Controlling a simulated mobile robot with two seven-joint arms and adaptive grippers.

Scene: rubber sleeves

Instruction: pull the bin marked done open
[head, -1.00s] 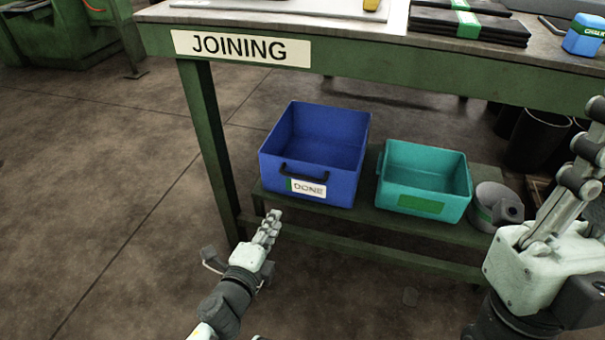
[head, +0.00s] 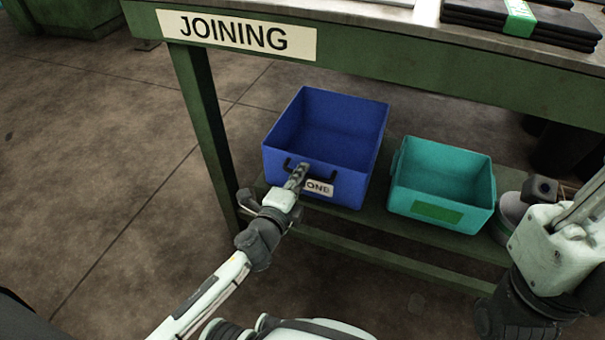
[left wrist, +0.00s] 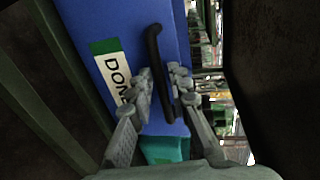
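The blue bin (head: 348,119) carries a white DONE label with a green strip, partly covered by my gripper in the head view. It stands on the low shelf under the bench. Its black handle (head: 320,171) is on the front face. My left gripper (head: 297,176) is at the handle. In the left wrist view, its fingers (left wrist: 160,88) lie on either side of the handle (left wrist: 154,48), with a narrow blue gap beside it; no firm closing shows. The label (left wrist: 114,75) is left of the fingers. My right gripper (head: 560,240) is at the right edge, its fingertips cut off.
A teal bin (head: 440,179) stands right of the blue bin on the shelf (head: 384,222), with a grey object (head: 511,211) beyond it. The bench (head: 350,62) marked JOINING overhangs, and its green leg (head: 206,118) is left of the blue bin. Floor in front is open.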

